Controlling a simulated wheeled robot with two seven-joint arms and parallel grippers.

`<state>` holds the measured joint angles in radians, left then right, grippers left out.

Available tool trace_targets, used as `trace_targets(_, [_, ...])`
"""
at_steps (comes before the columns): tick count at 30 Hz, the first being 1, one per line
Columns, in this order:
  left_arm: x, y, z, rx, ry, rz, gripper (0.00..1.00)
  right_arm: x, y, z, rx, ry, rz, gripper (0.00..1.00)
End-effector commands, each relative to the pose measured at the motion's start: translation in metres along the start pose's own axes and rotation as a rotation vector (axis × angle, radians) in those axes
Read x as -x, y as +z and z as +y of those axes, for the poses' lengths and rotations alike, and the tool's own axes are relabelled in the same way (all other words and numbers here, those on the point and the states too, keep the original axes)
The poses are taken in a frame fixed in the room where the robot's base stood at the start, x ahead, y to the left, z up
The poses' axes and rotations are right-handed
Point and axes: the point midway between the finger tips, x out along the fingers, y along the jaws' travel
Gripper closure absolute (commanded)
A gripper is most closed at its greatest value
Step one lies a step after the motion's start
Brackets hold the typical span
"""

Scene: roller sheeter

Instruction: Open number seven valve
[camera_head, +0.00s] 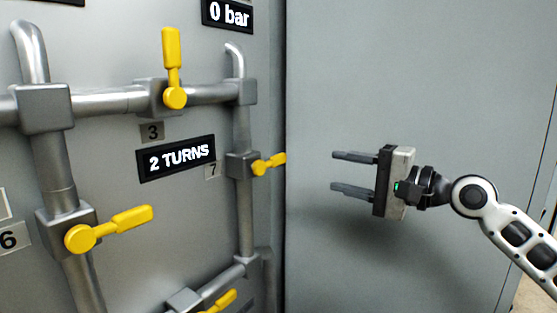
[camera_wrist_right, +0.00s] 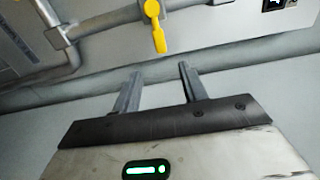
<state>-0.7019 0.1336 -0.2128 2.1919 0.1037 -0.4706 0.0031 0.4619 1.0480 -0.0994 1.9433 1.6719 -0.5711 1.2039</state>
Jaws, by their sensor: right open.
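The number seven valve has a small yellow handle (camera_head: 269,164) on a vertical grey pipe, beside the label "7" (camera_head: 212,170). Its handle points right and slightly up in the head view. My right gripper (camera_head: 353,173) is open and empty, to the right of this handle and apart from it, with its fingers pointing left. In the right wrist view the open fingers (camera_wrist_right: 160,80) point toward a yellow handle (camera_wrist_right: 155,22) on a pipe, with a gap between. I cannot tell for sure which valve that is. My left gripper is not in view.
Other yellow handles are valve three (camera_head: 173,70), valve six (camera_head: 108,229) and a lower one (camera_head: 221,302). A "2 TURNS" sign (camera_head: 176,158) and a "0 bar" display (camera_head: 229,14) are on the panel. A bare grey wall (camera_head: 400,80) stands at right.

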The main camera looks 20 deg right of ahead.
Motion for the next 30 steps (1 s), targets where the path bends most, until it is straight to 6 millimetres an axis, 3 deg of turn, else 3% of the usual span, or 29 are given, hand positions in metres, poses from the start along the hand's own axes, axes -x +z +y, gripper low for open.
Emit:
trace_targets(12, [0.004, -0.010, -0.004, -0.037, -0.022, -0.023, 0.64, -0.090, 0.002, -0.004, 0.001, -0.004, -0.003, 0.57])
trace_targets(18, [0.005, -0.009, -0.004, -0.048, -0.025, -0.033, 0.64, -0.125, 0.002, -0.002, 0.004, -0.001, -0.002, 0.57])
trace_targets(24, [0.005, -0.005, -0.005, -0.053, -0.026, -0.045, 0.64, -0.142, 0.001, -0.001, 0.005, -0.001, 0.000, 0.57])
trace_targets(30, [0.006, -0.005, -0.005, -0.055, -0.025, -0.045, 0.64, -0.145, 0.001, 0.001, 0.005, 0.001, 0.000, 0.57])
